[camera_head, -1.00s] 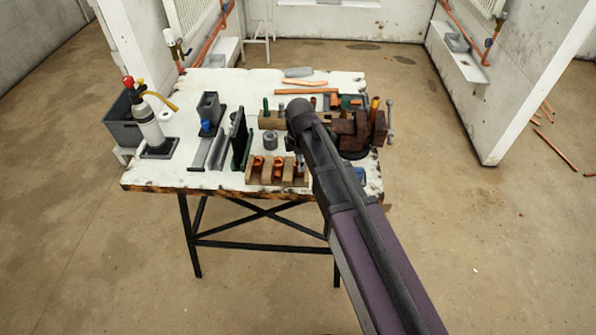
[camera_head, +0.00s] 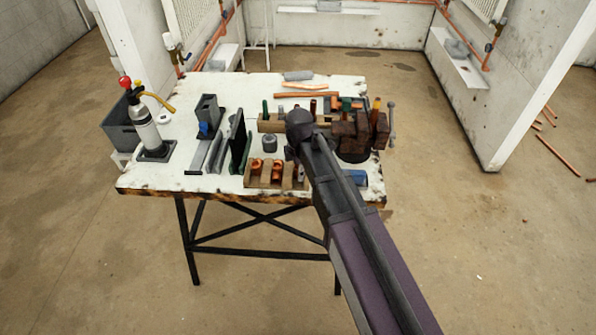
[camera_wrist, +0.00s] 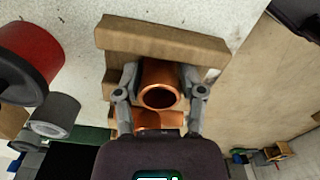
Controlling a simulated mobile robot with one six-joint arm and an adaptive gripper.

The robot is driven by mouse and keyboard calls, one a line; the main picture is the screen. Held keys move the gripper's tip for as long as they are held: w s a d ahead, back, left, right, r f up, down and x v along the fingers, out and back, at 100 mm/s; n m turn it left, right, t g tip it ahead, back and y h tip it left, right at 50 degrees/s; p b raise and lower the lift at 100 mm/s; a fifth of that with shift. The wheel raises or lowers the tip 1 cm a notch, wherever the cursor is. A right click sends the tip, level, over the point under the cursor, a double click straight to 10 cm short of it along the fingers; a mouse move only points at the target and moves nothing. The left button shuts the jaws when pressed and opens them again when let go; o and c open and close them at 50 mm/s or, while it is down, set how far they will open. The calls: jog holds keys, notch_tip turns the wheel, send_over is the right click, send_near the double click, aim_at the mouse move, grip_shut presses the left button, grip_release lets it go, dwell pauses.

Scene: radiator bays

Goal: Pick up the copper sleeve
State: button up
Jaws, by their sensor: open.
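A copper sleeve (camera_wrist: 161,84) shows in the wrist view, its round open end facing the camera. My gripper (camera_wrist: 160,76) is open, with one finger on each side of the sleeve. I cannot tell whether the fingers touch it. A second copper piece (camera_wrist: 150,119) lies just below it in the picture, partly hidden by my gripper's body. In the head view, the wooden holder (camera_head: 263,182) at the bench's front edge carries copper pieces, including one on the left (camera_head: 256,165). My arm hides part of its right end, and my fingers are hard to make out there.
The white bench (camera_head: 150,183) also holds a dark upright plate (camera_head: 238,138) left of the holder, a grey cylinder (camera_head: 269,143) behind it and a rusty vise (camera_head: 352,139) to the right. A gas torch bottle (camera_head: 145,128) stands at the left.

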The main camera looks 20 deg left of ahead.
jog(key=c, duration=0.6)
jog(key=shift+r, duration=0.2)
notch_tip(320, 180, up, 3)
jog(key=p, duration=0.3)
jog(key=shift+f, duration=0.15)
jog(key=s+d, duration=0.3)
jog(key=s, duration=0.1)
jog(key=s+d+r+p, duration=0.1)
jog(key=s+d, duration=0.2)
jog(key=s, duration=0.2)
jog(key=s+d+r+p, duration=0.1)
jog(key=s+d, duration=0.2)
jog(key=s, duration=0.1)
jog(key=shift+s, duration=0.15)
jog(key=shift+w+d+r+p, duration=1.6)
jog(key=shift+w+r+p, duration=2.05)
jog(key=shift+w, duration=1.55)
jog(key=shift+w+d+r+p, duration=1.55)
jog(key=shift+w+r+p, duration=2.05)
jog(key=shift+w, duration=1.6)
jog(key=shift+w+d+r+p, duration=1.6)
jog(key=shift+w+r+p, duration=2.05)
jog(key=shift+w, duration=1.55)
